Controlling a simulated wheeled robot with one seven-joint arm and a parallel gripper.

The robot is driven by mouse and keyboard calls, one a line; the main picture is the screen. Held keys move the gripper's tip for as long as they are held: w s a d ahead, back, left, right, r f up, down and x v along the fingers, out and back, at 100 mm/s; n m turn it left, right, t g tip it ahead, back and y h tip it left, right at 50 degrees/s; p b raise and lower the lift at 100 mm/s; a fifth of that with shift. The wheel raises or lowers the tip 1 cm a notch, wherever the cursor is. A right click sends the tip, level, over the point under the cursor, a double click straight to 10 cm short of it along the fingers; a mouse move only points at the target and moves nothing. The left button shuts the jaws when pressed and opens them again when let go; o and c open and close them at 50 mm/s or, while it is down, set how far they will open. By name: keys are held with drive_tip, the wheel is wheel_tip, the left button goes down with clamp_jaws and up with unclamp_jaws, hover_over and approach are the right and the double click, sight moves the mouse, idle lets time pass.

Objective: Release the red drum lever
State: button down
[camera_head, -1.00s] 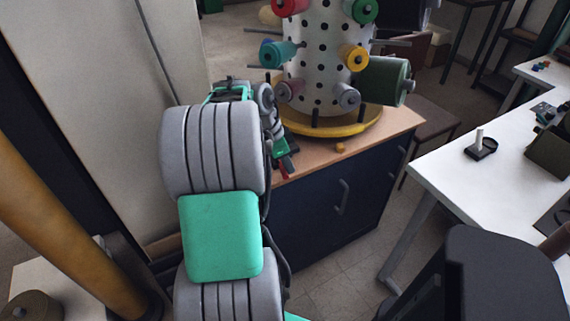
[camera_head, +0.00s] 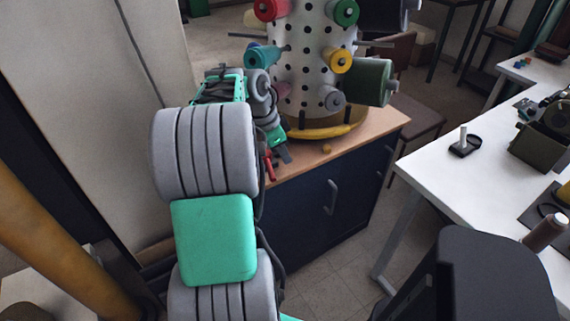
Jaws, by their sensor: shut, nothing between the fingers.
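The red lever (camera_head: 269,167) shows as a small narrow red piece at the left front edge of the wooden cabinet top, below the drum. The drum (camera_head: 306,60) is white with black dots, carries coloured spools and stands on a round yellow base (camera_head: 325,131). My gripper (camera_head: 285,155) is shut and empty, just right of the red lever and close to it. I cannot tell whether they touch. My arm hides the area left of the lever, and the lever's mount is not clear.
A small orange-brown knob (camera_head: 326,148) lies on the cabinet top (camera_head: 366,132), right of my gripper. The dark blue cabinet front (camera_head: 300,215) drops below the edge. A white table (camera_head: 490,160) stands at right, with bare floor (camera_head: 330,275) between.

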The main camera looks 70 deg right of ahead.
drive_tip(key=v, duration=0.6)
drive_tip(key=shift+p, duration=0.4)
